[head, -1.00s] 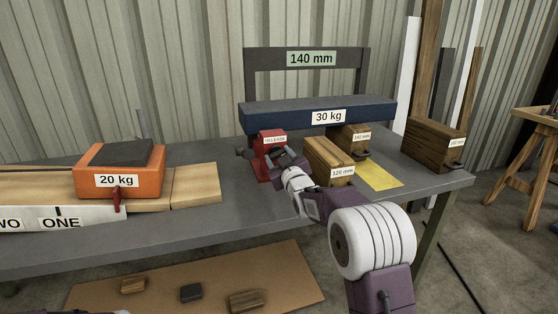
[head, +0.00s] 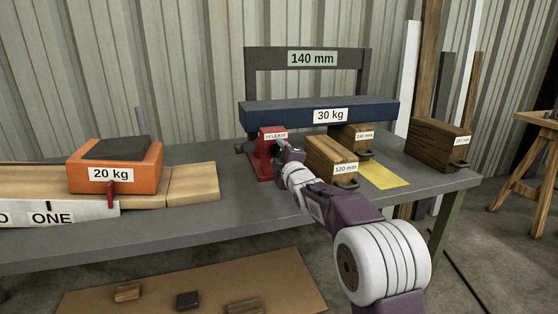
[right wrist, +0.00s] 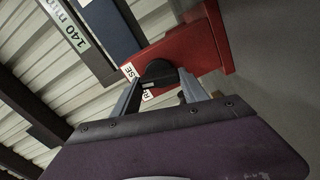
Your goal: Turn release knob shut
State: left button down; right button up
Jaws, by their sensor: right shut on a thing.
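The red jack (head: 267,164) with a "RELEASE" label stands on the grey bench under the dark blue 30 kg beam (head: 290,116). The release knob (right wrist: 158,72) is a dark round piece on the jack's face in the right wrist view. My right gripper (right wrist: 160,82) is shut on the knob, one finger on each side of it. In the head view my right gripper (head: 284,150) reaches the jack's right side, and the knob is mostly hidden there. My left gripper does not show.
A wooden 120 mm block (head: 331,161) stands just right of my right gripper, with another block (head: 352,138) behind it. A larger dark block (head: 438,143) is at the bench's right end. The orange 20 kg weight (head: 115,166) sits on planks at left.

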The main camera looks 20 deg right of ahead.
jog(key=shift+f+n+b, duration=0.15)
jog(key=shift+n+b, duration=0.8)
jog(key=shift+n, duration=0.45)
jog(key=o, duration=1.4)
jog(key=s+p, duration=0.1)
jog(key=s, duration=0.8)
jog(key=shift+d, duration=0.15)
